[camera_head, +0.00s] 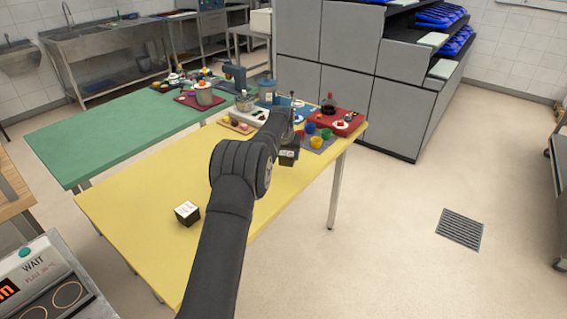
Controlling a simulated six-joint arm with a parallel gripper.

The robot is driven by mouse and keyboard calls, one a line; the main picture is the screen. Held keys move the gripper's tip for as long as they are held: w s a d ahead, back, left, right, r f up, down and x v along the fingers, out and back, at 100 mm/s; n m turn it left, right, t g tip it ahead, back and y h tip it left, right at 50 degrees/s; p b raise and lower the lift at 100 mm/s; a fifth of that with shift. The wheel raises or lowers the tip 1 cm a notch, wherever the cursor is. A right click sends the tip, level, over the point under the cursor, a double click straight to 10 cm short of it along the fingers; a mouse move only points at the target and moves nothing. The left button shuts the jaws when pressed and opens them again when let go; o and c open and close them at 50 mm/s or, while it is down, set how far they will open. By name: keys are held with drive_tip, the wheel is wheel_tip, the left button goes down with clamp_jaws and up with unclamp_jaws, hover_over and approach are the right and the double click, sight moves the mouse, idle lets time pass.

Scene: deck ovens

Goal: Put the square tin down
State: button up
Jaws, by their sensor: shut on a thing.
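My arm reaches out over the yellow table, and my gripper (288,142) is at the far right part of it. The gripper is shut on a small dark square tin (288,157) with pale marks on it. The tin is near the table's right edge; whether its base touches the table cannot be told. The fingertips are small and partly hidden by my arm. A similar dark box with a white printed top (187,212) stands alone on the nearer part of the table.
The yellow table (140,205) is mostly clear at its near left. Coloured balls (317,138) lie on a grey mat close to the tin. A red tray (347,117) with a bottle is behind. A green table (85,145) stands to the left.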

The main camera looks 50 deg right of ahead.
sight(285, 163)
drive_tip(key=shift+w+f, duration=0.35)
drive_tip(key=shift+w, duration=0.25)
drive_tip(key=shift+f, duration=1.95)
drive_tip(key=shift+f, duration=0.1)
drive_tip(key=o, duration=1.1)
drive_tip(key=v, duration=1.2)
